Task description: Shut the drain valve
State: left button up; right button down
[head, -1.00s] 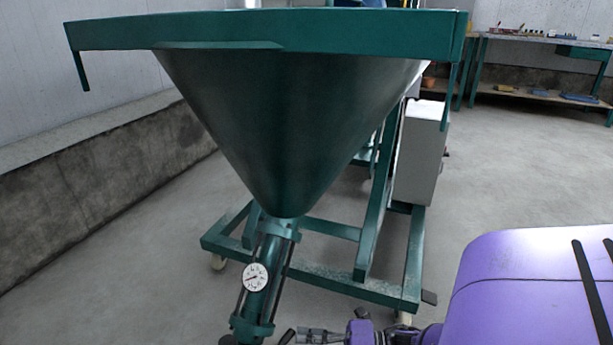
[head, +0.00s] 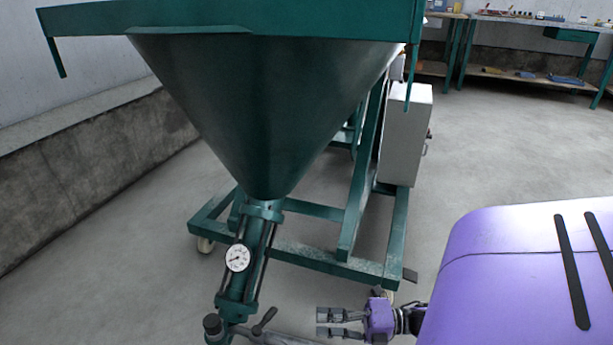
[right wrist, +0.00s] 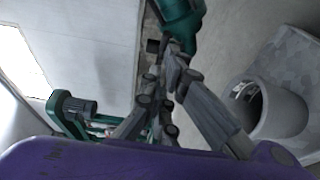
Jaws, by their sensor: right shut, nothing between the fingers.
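The drain valve shows as a dark lever (head: 264,321) at the foot of the green pipe (head: 236,285), low in the head view. The lever slants up to the right, beside a grey tube that runs right along the bottom edge. My right gripper (head: 322,322) is to the right of the lever, apart from it in the picture. Its fingers are shut and empty, pointing left. In the right wrist view the gripper (right wrist: 168,68) points toward a green cylindrical part (right wrist: 180,20); the lever cannot be made out clearly there. My left gripper is out of view.
A large green hopper (head: 255,110) stands above the pipe, with a dial gauge (head: 237,258) on the pipe. The green wheeled frame (head: 310,258) carries a grey box (head: 405,135). A workbench (head: 520,20) is at the back right. Open floor lies to the right.

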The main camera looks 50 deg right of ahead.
jog(key=shift+w+d+v, duration=0.1)
jog(key=shift+d+v, duration=0.05)
jog(key=shift+v, duration=0.75)
jog(key=shift+w+d+v, duration=0.15)
jog(key=shift+d+v, duration=0.05)
jog(key=shift+v, duration=0.75)
